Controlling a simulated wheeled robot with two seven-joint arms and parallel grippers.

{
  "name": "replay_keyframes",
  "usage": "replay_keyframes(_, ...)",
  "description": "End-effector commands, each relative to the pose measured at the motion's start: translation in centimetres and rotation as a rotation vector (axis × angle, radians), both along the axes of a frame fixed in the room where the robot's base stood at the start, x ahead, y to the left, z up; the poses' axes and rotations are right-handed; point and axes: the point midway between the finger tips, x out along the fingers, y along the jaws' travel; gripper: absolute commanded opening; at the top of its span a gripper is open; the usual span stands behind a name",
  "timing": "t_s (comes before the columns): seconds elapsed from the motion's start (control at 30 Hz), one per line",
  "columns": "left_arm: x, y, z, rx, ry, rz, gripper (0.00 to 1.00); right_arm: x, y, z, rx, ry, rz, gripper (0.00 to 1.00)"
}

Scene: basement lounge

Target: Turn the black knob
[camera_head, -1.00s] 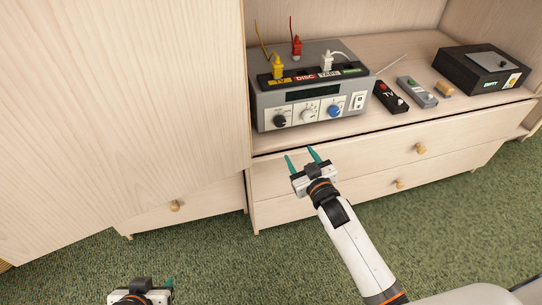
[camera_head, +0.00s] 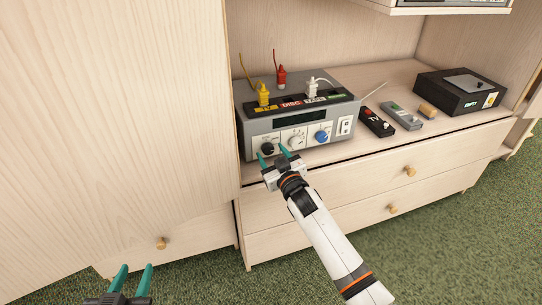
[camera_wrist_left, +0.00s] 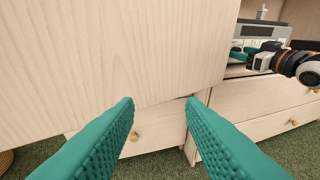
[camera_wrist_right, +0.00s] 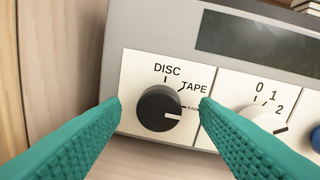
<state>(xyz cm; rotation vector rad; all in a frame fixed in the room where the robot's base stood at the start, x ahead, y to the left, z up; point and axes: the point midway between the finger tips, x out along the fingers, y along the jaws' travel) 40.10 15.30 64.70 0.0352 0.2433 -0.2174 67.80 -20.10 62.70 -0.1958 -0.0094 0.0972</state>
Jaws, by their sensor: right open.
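The black knob (camera_wrist_right: 159,108) is at the left end of the grey box's front panel, and its white mark points right, toward a small label below TAPE. It also shows in the head view (camera_head: 267,148). My right gripper (camera_head: 272,152) is open in front of the panel. In the right wrist view its green fingers (camera_wrist_right: 160,103) stand on either side of the knob; I cannot tell whether they touch it. My left gripper (camera_head: 132,268) is open and empty, low in front of the cabinet, and its fingers also show in the left wrist view (camera_wrist_left: 160,101).
On the grey box (camera_head: 345,104) are a white knob (camera_head: 294,142), a blue knob (camera_head: 321,137) and yellow, red and white plugs. Two remotes (camera_head: 376,122) and a black box (camera_head: 462,92) lie right on the shelf. A tall wooden panel (camera_head: 110,120) stands left.

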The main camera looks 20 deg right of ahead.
Motion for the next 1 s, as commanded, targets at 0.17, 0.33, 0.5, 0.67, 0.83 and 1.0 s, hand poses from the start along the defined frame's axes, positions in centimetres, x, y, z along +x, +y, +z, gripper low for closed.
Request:
replay_keyframes(0.17,0.36,-0.28,0.97,-0.017,-0.067,-0.004,0.36,0.99,0.13,-0.01,0.0,0.0,0.0,0.56)
replay_keyframes(0.33,0.42,-0.33,1.24,-0.02,-0.08,-0.005,0.36,1.14,0.14,-0.01,0.0,0.001,0.001,0.56)
replay_keyframes(0.5,0.42,-0.33,1.23,-0.02,-0.08,-0.005,0.36,1.13,0.14,0.01,0.0,0.0,0.001,0.52)
replay_keyframes(0.67,0.42,-0.32,1.22,-0.02,-0.079,-0.005,0.36,1.12,0.13,0.02,0.0,0.0,0.0,0.26)
replay_keyframes(0.83,0.42,-0.31,1.23,-0.02,-0.079,-0.005,0.36,1.11,0.13,0.02,-0.001,0.0,0.001,0.11)
replay_keyframes(1.0,0.25,-0.19,0.76,-0.011,-0.041,-0.003,0.36,1.1,0.15,0.08,-0.021,0.0,0.001,0.11)
